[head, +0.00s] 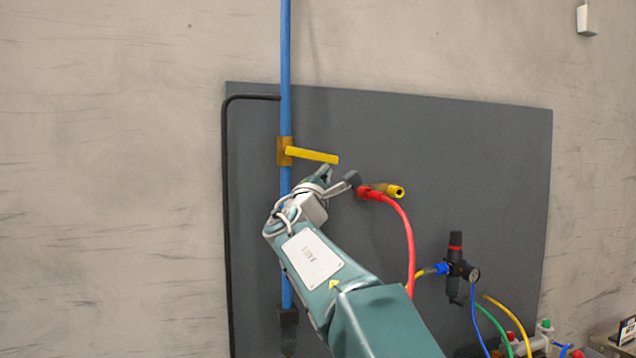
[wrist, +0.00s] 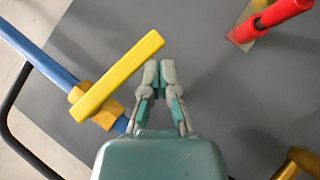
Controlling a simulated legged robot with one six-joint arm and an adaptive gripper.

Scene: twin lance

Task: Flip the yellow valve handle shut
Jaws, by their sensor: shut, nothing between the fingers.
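The yellow valve handle (head: 313,155) sticks out to the right from its brass valve body (head: 284,151), roughly square to the vertical blue pipe (head: 286,60). In the wrist view the handle (wrist: 118,76) lies left of my gripper (wrist: 160,72), and the valve body (wrist: 106,117) shows behind its lower left end. My gripper (head: 326,174) is shut and empty. In the head view it sits just below the handle's outer end. In the wrist view the fingertips are close beside the handle's free end, with a small gap showing.
A dark grey panel (head: 470,150) stands behind the pipe. A red fitting and hose (head: 408,235) with a yellow end (head: 396,191) are close right of my gripper. A black regulator with a gauge (head: 455,262) and coloured hoses are lower right. The panel above the handle is clear.

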